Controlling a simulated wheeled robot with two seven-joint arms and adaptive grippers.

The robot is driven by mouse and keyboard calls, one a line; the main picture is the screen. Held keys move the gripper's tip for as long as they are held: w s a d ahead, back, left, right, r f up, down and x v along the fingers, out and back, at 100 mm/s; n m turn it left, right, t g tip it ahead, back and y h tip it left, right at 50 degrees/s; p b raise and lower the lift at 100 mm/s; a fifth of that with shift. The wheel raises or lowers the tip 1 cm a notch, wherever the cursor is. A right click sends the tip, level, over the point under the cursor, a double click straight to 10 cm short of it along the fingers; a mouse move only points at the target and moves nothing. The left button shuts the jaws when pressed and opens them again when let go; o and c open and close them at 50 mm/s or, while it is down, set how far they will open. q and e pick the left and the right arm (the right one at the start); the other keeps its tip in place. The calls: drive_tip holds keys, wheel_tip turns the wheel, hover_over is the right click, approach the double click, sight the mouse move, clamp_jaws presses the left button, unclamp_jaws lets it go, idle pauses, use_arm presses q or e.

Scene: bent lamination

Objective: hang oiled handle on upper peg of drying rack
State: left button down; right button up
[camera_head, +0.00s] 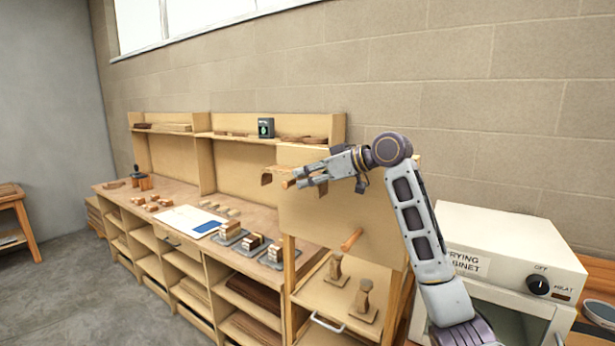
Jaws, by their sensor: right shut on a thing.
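The drying rack is an upright pale wooden panel (325,222) right of the workbench. Its lower peg (351,240) sticks out bare. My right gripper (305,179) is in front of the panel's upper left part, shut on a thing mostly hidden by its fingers. A curved brown wooden piece (266,179), which looks like the handle, shows just left of the fingertips. A short orange-brown wooden end (287,184) shows at the fingertips; I cannot tell if it is the upper peg or part of the handle. Whether handle and peg touch is unclear. My left gripper is out of view.
Two wooden pieces on bases (363,300) stand on the shelf below the rack. A drying cabinet (510,260) stands at the right. The workbench (110,190) holds wooden blocks, several small trays and a white sheet (188,221). A dark box (265,128) sits on the upper shelf.

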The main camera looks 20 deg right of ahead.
drive_tip(key=shift+w+d, duration=0.35)
drive_tip(key=shift+d, duration=0.1)
drive_tip(key=shift+d+f, duration=0.1)
drive_tip(key=shift+f, duration=0.55)
drive_tip(key=shift+d+f, duration=0.1)
idle(0.7)
drive_tip(key=o, duration=0.9)
drive_tip(key=shift+o, duration=0.2)
drive_tip(key=shift+o, duration=2.2)
